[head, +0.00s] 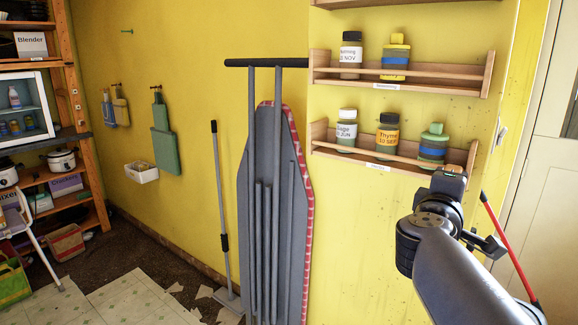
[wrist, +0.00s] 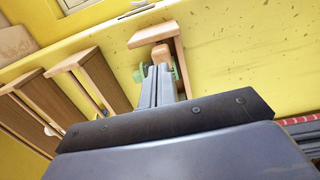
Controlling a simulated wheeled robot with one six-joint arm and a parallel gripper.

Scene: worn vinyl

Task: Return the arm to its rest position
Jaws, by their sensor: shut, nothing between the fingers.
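My arm reaches in from the lower right of the head view. My gripper (head: 450,180) is at its far end, close to the right end of the lower spice rack (head: 392,161), and its fingertips are hard to make out there. In the wrist view, my gripper (wrist: 160,75) points at the end of a wooden rack (wrist: 155,34). Its fingers are together with nothing between them. A green-capped jar (head: 433,146) stands at the right end of the lower rack, just beyond my gripper. Something green (wrist: 179,70) shows behind the fingers in the wrist view.
Jars also stand on the upper rack (head: 405,83). A wooden shelf unit (head: 75,110) stands at the left, and a door (head: 545,170) is at the right. Open floor lies lower left.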

